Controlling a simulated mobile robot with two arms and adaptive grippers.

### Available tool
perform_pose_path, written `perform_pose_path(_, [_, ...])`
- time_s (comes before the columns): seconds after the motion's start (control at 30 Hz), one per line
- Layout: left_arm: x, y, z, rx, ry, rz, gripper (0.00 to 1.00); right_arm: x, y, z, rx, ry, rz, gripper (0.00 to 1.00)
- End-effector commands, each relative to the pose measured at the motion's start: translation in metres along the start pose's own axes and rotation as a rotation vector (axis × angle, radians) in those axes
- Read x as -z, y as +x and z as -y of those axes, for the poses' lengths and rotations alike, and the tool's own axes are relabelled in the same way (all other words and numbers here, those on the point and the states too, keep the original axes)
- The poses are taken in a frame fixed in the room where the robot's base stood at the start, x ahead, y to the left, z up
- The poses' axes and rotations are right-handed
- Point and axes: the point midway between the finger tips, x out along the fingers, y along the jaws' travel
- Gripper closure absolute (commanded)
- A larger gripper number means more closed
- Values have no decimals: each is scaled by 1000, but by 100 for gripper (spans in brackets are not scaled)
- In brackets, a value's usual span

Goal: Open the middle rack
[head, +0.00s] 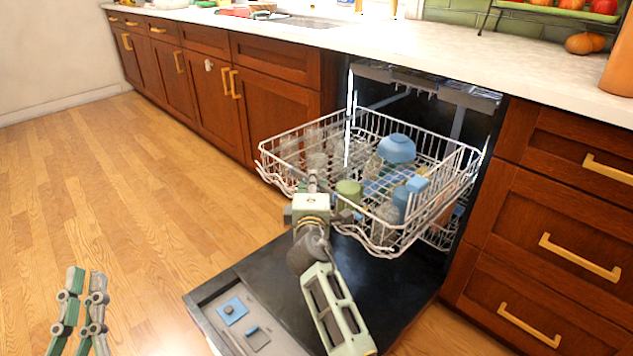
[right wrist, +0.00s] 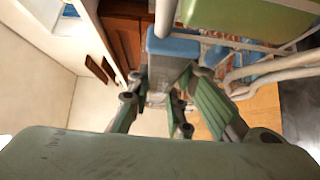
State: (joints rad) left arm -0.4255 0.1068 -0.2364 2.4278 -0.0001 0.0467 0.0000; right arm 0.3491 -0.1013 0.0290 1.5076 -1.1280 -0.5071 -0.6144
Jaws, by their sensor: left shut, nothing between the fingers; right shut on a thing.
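The middle rack (head: 405,243) is a white wire basket standing well out of the dishwasher, above the lowered door. It holds a blue bowl (head: 396,149), a green cup (head: 348,190), a blue cup (head: 401,203) and several clear glasses. My right gripper (head: 313,184) is at the rack's front edge, shut on it; its arm hides part of that edge. In the right wrist view the gripper's fingers (right wrist: 162,98) are close to white rack wires and a blue item. My left gripper (head: 83,290) is shut and empty at the lower left, away from the rack.
The dark dishwasher door (head: 380,292) lies open below the rack. A shallow top rack (head: 430,87) sits inside the bay. Drawers (head: 570,225) with brass handles flank it on the right, cabinets (head: 275,108) on the left. The wooden floor (head: 130,190) at left is clear.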

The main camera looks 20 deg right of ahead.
Motion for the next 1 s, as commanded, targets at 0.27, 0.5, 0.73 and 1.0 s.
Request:
perform_pose_path(0.27, [0,0,-1,-1,-3,-3,100,2,-2,0,1,3,0,100])
perform_pose_path(0.5, [-1,0,-1,-1,-3,-1,100,2,-2,0,1,3,0,80])
perform_pose_path(0.73, [-1,-1,-1,-1,-4,2,100,2,-2,0,1,2,0,73])
perform_pose_path(1.0, [-2,-2,0,1,-3,5,100,2,-13,1,1,2,-1,73])
